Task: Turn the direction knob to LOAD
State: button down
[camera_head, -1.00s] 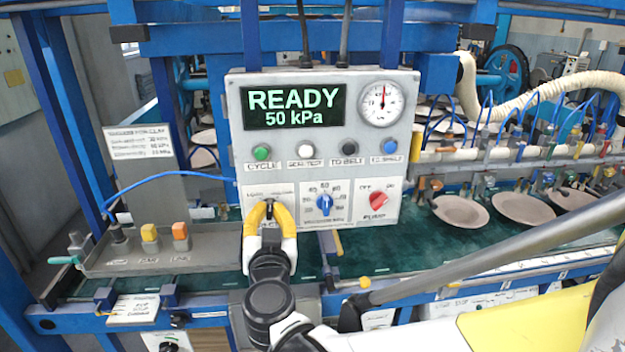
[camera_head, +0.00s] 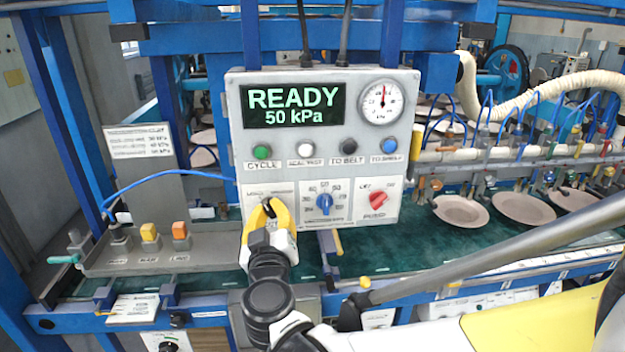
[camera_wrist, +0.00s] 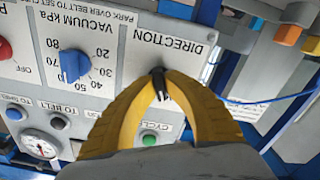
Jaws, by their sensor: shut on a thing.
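The black direction knob (camera_wrist: 158,82) sits on the white DIRECTION plate (camera_wrist: 172,45) of the control panel, seen upside down in the wrist view. My gripper (camera_wrist: 162,78) has its yellow fingertips closed around the knob from both sides. In the head view my gripper (camera_head: 268,206) is at the panel's lower left, over the direction plate (camera_head: 284,188). The fingers hide most of the knob there. A label at the plate's upper left seems to read LOAD. I cannot tell which mark the knob points to.
A blue vacuum knob (camera_head: 324,203) and a red pump knob (camera_head: 378,200) sit right of my gripper. Above are several push buttons, a gauge (camera_head: 383,102) and a display (camera_head: 293,105) reading READY 50 kPa.

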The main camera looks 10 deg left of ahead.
jog(key=n, duration=0.4)
dwell(0.5)
jog(key=c, duration=1.5)
grip_release()
jog(key=v, duration=1.2)
jog(key=shift+d, duration=0.1)
